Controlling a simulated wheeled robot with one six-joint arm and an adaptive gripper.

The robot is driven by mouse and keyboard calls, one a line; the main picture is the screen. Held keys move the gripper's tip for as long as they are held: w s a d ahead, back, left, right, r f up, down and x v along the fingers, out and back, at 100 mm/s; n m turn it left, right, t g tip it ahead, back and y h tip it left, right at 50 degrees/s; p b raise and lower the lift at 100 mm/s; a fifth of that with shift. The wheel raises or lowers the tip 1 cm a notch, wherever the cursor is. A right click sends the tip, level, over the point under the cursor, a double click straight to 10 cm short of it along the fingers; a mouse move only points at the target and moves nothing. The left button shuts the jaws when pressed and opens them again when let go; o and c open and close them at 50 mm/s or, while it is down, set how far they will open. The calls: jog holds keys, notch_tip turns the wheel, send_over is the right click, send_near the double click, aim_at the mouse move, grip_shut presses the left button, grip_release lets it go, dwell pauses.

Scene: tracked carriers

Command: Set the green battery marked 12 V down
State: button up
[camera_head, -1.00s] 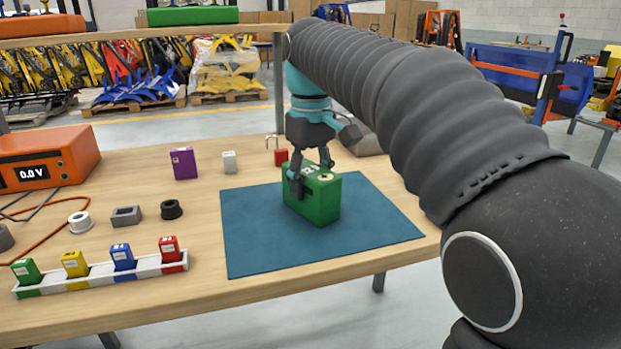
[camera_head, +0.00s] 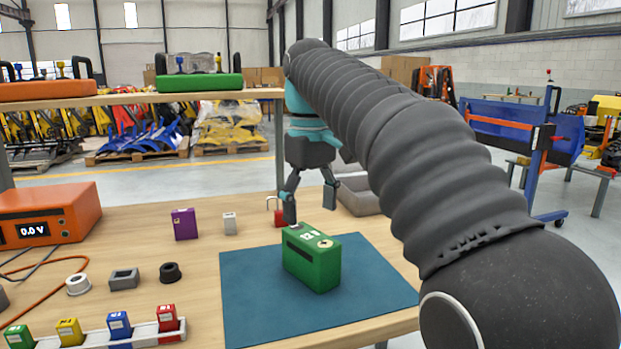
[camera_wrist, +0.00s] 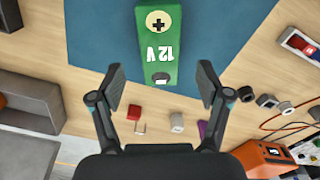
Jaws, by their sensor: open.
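The green battery (camera_head: 313,262) stands upright on the blue mat (camera_head: 255,305) on the wooden table. In the wrist view the battery (camera_wrist: 160,50) shows its "12 V" marking and a round plus terminal. My gripper (camera_head: 310,206) is open and empty above the battery, with its fingers apart from it. In the wrist view the open fingers (camera_wrist: 160,84) lie to either side of the battery's near end, and nothing is between them that they touch.
An orange power supply (camera_head: 45,215) reads 0.0 V at the left. A purple box (camera_head: 185,224), a grey block (camera_head: 229,223) and a red padlock (camera_head: 279,217) stand behind the mat. A white rack (camera_head: 145,336) of small coloured batteries is at front left. A grey tray (camera_head: 362,197) lies behind the mat.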

jog(key=shift+r, duration=2.25)
